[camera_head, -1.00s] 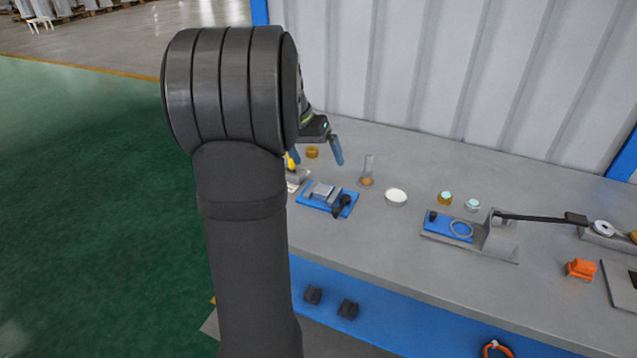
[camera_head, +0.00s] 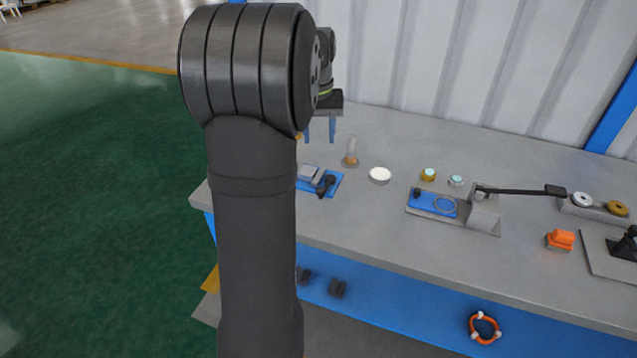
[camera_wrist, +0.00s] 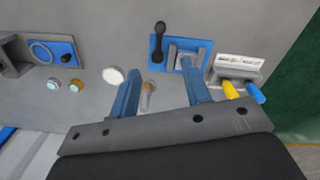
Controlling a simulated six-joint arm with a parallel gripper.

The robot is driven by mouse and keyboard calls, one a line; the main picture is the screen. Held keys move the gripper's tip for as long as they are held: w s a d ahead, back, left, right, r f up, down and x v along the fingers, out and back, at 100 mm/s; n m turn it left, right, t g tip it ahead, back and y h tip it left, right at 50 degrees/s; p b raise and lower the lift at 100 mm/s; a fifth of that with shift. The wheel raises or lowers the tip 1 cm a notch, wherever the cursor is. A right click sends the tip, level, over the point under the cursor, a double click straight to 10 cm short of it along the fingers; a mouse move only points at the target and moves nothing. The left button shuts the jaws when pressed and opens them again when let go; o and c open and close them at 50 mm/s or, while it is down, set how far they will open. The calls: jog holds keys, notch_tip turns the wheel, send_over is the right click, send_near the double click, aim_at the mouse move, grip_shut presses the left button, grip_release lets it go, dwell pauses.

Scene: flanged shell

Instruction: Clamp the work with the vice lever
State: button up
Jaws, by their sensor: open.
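The vice is a grey block on a blue base (camera_head: 333,186) with a black knobbed lever (camera_head: 325,184), at the left end of the bench. My arm hides its left edge in the head view. In the wrist view the blue base (camera_wrist: 204,47) lies beyond my fingers, and the black lever (camera_wrist: 159,38) stands left of the grey jaws (camera_wrist: 182,54). I cannot clearly tell the work from the jaws. My gripper (camera_head: 320,135) points down above the bench behind the vice, apart from it. In the wrist view it (camera_wrist: 158,68) is open and empty; its right finger overlaps the vice's near edge.
A clear tube with a brown base (camera_head: 350,156) and a white disc (camera_head: 380,175) stand right of the vice. A fixture with a long black handle (camera_head: 520,191) is farther right. In the wrist view, a holder with yellow (camera_wrist: 231,90) and blue (camera_wrist: 254,92) handles is beside the vice.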

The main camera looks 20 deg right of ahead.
send_near(321, 189)
notch_tip(321, 189, down, 9)
jog(key=shift+d+r, duration=0.1)
jog(key=shift+r, duration=0.05)
dwell(0.4)
grip_shut()
